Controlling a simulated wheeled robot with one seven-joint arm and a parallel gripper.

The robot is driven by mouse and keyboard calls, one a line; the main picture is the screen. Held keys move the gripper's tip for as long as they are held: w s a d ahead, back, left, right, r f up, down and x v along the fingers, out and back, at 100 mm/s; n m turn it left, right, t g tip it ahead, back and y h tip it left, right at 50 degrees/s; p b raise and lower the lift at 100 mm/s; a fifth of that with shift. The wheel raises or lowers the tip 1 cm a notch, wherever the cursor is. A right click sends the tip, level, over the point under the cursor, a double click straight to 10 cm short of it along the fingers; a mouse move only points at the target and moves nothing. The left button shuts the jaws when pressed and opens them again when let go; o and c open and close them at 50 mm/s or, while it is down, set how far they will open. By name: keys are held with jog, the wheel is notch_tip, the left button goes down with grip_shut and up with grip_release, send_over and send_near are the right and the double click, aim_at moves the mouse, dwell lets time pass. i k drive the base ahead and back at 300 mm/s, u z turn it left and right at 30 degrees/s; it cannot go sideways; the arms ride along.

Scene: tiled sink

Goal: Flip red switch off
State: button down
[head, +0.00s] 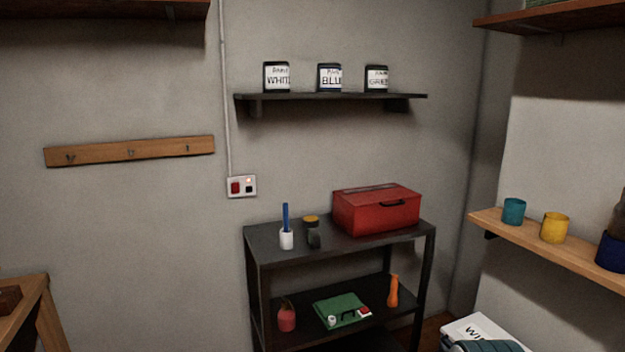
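The red switch (236,188) is on the left half of a small white wall plate (241,195). The plate is on the grey wall, just above and left of the black shelf unit. A small dark square and a small glowing reddish light (249,180) are on the right half of the plate. A thin conduit runs up the wall from the plate. The switch is too small here to tell which way it is tilted. My gripper is not in view.
A black shelf unit (275,250) stands below right, bearing a red toolbox (376,212), a white cup (286,239) and a dark jar. A wooden hook rail (130,151) is left of the plate. A wooden table (30,290) stands at lower left. The wall around the plate is clear.

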aim_at(236, 186)
jog(key=z, duration=0.25)
jog(key=i, duration=1.3)
jog(key=u, duration=0.6)
jog(key=i, duration=0.7)
jog(key=u, duration=0.4)
